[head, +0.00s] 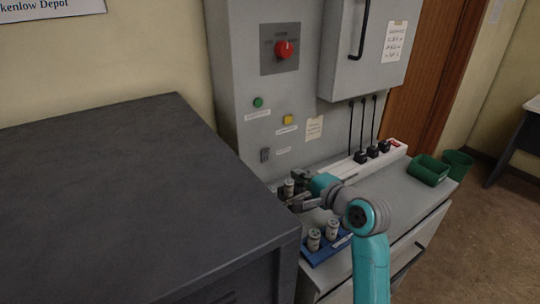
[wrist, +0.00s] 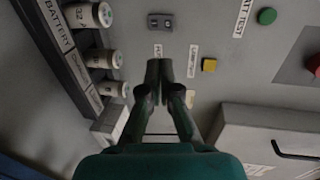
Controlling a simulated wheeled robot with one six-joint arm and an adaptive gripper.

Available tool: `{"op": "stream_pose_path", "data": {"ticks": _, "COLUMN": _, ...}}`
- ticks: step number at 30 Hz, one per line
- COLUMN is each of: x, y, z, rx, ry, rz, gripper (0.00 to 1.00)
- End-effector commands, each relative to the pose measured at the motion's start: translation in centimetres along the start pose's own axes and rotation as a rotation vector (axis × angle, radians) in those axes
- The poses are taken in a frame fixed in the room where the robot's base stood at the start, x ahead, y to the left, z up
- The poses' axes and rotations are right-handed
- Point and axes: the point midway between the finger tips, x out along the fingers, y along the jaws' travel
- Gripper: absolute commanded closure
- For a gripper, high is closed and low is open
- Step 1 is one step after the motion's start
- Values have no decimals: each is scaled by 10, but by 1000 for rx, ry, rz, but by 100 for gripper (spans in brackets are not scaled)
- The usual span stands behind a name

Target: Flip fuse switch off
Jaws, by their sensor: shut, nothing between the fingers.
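The small dark fuse switch (head: 265,154) sits low on the grey console panel, below the green button, with a small label beside it. In the wrist view the switch (wrist: 160,22) is a dark plate with two round spots, beyond my fingertips and apart from them. I cannot tell whether it is on or off. My gripper (wrist: 160,72) is shut and empty, its fingers together and pointing toward the panel. In the head view my gripper (head: 297,203) is over the console's shelf, lower than the switch and to its right.
A red knob (head: 284,49), green button (head: 258,102) and yellow button (head: 287,119) are on the panel. White cylinders (wrist: 105,58) stand in a rack beside my gripper. A blue tray (head: 322,256) holds more cylinders. A power strip (head: 345,167) and green bins (head: 428,171) lie right.

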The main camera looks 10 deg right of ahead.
Motion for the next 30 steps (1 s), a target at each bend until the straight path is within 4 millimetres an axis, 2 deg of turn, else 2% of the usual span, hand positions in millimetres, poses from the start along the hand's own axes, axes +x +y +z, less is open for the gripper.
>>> {"op": "stream_pose_path", "data": {"ticks": 5, "x": 5, "y": 0, "z": 0, "rx": 0, "ry": 0, "rz": 0, "gripper": 100}}
{"op": "stream_pose_path", "data": {"ticks": 8, "x": 15, "y": 0, "z": 0, "rx": 1, "ry": -1, "rz": 2, "gripper": 100}}
{"op": "stream_pose_path", "data": {"ticks": 24, "x": 110, "y": -4, "z": 1, "rx": -1, "ry": -2, "rz": 0, "gripper": 100}}
{"op": "stream_pose_path", "data": {"ticks": 30, "x": 131, "y": -10, "z": 0, "rx": -1, "ry": 0, "rz": 0, "gripper": 100}}
